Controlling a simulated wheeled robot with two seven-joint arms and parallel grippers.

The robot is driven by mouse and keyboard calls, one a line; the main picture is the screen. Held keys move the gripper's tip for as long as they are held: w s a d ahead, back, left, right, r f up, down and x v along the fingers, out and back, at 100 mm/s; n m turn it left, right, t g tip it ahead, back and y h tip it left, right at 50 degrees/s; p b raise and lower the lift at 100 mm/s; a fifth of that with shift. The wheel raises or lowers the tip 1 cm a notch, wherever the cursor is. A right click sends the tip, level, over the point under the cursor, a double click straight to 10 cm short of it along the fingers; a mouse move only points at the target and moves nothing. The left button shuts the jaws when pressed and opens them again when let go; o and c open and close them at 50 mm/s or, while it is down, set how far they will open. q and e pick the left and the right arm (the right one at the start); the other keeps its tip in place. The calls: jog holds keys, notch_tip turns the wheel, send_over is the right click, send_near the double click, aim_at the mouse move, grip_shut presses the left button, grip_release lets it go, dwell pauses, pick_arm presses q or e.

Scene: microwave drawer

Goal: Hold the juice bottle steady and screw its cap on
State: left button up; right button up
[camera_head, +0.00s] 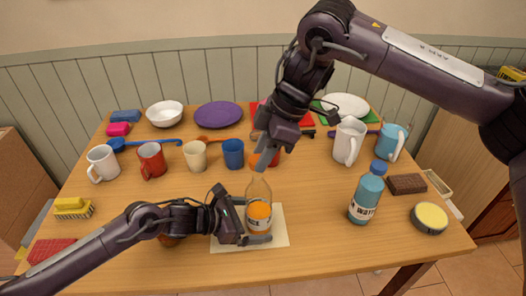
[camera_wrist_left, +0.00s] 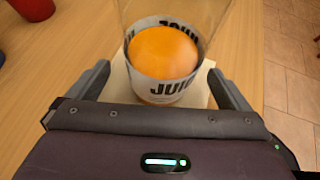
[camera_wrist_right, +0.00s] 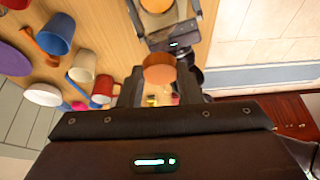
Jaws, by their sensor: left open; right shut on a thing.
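The juice bottle (camera_head: 259,205), clear with orange juice and a JUICE label, stands upright and uncapped on a pale mat (camera_head: 279,236). My left gripper (camera_head: 245,216) is open at the bottle's lower part. In the left wrist view the bottle (camera_wrist_left: 165,88) stands between the spread fingers, with gaps at both sides. My right gripper (camera_head: 266,158) points down above the bottle's mouth. In the right wrist view it is shut on the round orange cap (camera_wrist_right: 159,69), apart from the bottle (camera_wrist_right: 156,5) beyond. The bottle's mouth is hard to make out in that view.
A blue water bottle (camera_head: 368,192) stands to the right, near a round yellow-topped tin (camera_head: 429,218) and a brown block (camera_head: 407,184). Several cups, including a blue cup (camera_head: 233,154), line the middle. Bare table lies between the mat and the water bottle.

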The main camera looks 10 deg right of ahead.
pick_arm(q)
jog(key=shift+w+d+f, duration=0.1)
jog(key=shift+d+f, duration=0.05)
jog(key=shift+d, duration=0.2)
jog(key=c, duration=1.1)
jog(key=shift+c, duration=0.2)
